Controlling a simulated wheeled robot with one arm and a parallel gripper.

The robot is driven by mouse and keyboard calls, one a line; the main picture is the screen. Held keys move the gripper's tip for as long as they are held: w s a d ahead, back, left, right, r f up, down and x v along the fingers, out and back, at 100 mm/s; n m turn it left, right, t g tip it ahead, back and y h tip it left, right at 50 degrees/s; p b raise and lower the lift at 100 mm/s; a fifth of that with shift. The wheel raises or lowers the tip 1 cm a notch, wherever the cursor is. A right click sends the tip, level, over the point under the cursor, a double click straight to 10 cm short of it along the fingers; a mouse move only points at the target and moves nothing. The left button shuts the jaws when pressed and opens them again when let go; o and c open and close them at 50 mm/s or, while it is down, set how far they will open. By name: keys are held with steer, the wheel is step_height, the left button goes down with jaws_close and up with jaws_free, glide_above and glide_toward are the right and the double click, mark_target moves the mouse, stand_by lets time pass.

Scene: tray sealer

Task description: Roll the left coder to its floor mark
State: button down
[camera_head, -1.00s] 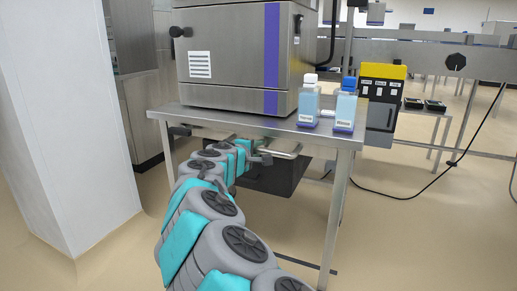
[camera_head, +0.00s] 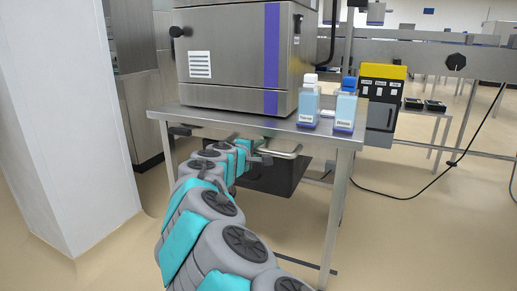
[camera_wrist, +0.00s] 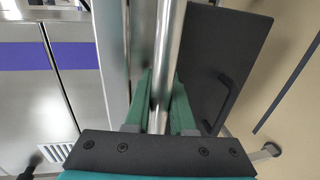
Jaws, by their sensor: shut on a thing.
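The coder is a steel box (camera_head: 225,60) with a purple stripe, on a steel table-like frame (camera_head: 240,121) with legs. A metal bar handle (camera_head: 287,154) runs below the front edge of the tabletop. My gripper (camera_head: 259,157) is at this bar, and its fingers are small and partly hidden in the head view. In the wrist view, my gripper's green fingers (camera_wrist: 162,85) are shut around the shiny bar (camera_wrist: 168,45). Dark strips lie on the floor, one by the near right leg (camera_head: 300,263) and one in the wrist view (camera_wrist: 287,88). I cannot tell whether they belong to the floor mark.
Two blue bottles (camera_head: 309,105) (camera_head: 346,108) stand on the tabletop's right side. A white column (camera_head: 65,120) stands close on the left. A black cable (camera_head: 410,196) lies on the floor at right, near a yellow-topped box (camera_head: 383,72). Open floor shows at the right front.

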mark_target(266, 147)
steer(key=r+p+x, duration=0.2)
steer(key=x, duration=1)
steer(key=shift+w+d+r, duration=0.2)
steer(key=shift+w+r, duration=0.05)
steer(key=shift+w, duration=0.4)
stand_by(0.3)
steer(key=c, duration=0.8)
jaws_free()
steer(key=shift+d, duration=0.1)
steer(key=shift+o, duration=0.2)
steer(key=shift+p+v, duration=0.35)
steer(key=shift+v, duration=3.6)
